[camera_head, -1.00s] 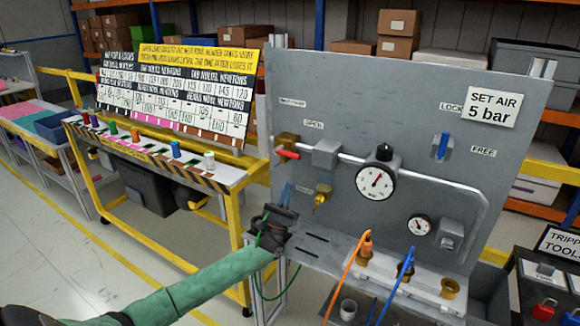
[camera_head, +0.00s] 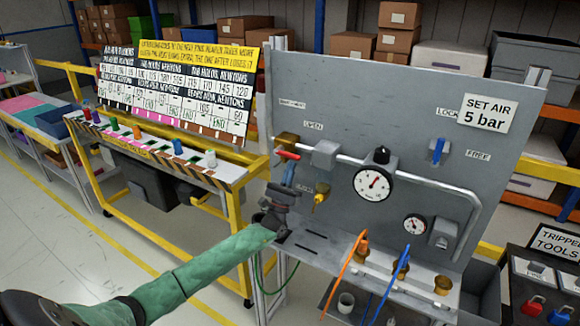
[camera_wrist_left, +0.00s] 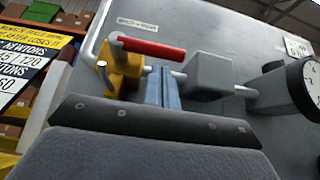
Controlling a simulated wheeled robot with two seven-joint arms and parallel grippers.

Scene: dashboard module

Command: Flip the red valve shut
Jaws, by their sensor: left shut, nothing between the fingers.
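The red valve handle (camera_head: 288,155) sits on a brass valve body (camera_head: 285,141) at the left end of the grey pipe on the panel. The handle points right, roughly along the pipe. In the left wrist view the red handle (camera_wrist_left: 152,48) runs right from a grey pivot above the brass body (camera_wrist_left: 118,74). My left gripper (camera_head: 289,168) is shut and empty, with its fingertips just below the handle. In the left wrist view its closed blue-grey fingers (camera_wrist_left: 161,80) point up toward the handle. Whether they touch it I cannot tell. My right gripper is not in view.
A grey block (camera_head: 325,154) and a large gauge (camera_head: 373,183) lie right of the valve. A brass fitting with a yellow part (camera_head: 321,192) hangs below. Orange (camera_head: 352,248) and blue (camera_head: 394,281) hoses rise from the front shelf. A sign board (camera_head: 180,95) stands left.

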